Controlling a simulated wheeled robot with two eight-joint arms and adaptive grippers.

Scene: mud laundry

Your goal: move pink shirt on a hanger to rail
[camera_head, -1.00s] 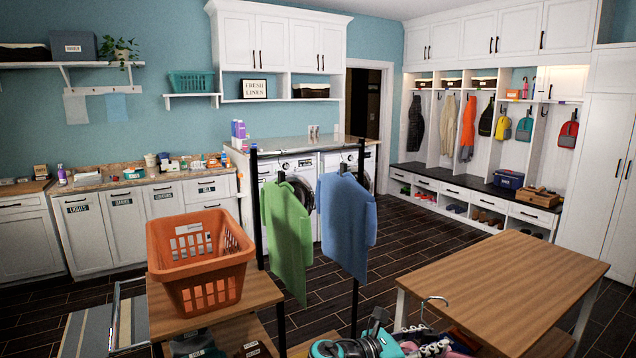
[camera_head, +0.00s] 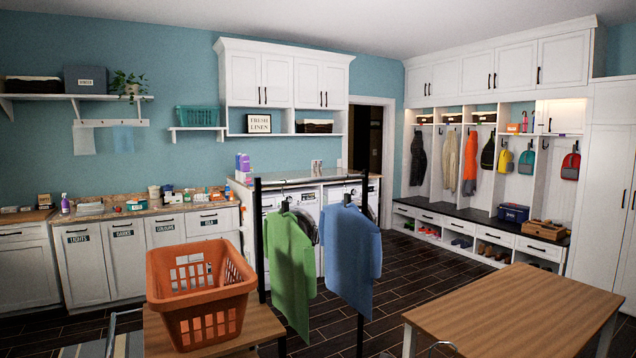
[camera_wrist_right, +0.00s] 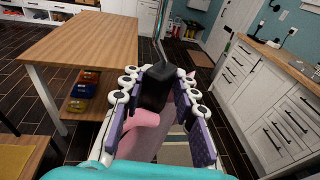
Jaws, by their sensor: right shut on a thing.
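The pink shirt (camera_wrist_right: 143,121) shows in the right wrist view, under and between the fingers of my right gripper (camera_wrist_right: 157,88). The gripper is shut on the shirt's hanger (camera_wrist_right: 160,32), whose thin hook sticks up past the fingers; a dark block hides the grip itself. In the head view only the top of the hanger hook (camera_head: 442,346) shows at the bottom edge. The rail is a black-posted rack (camera_head: 259,230) in the middle, with a green shirt (camera_head: 290,270) and a blue shirt (camera_head: 350,255) hanging on it. My left gripper is not in view.
An orange basket (camera_head: 200,300) stands on a wooden table (camera_head: 262,322) left of the rack. Another wooden table (camera_head: 515,310) is at the right. Washing machines (camera_head: 300,200) stand behind the rack. Dark tiled floor lies open between rack and bench.

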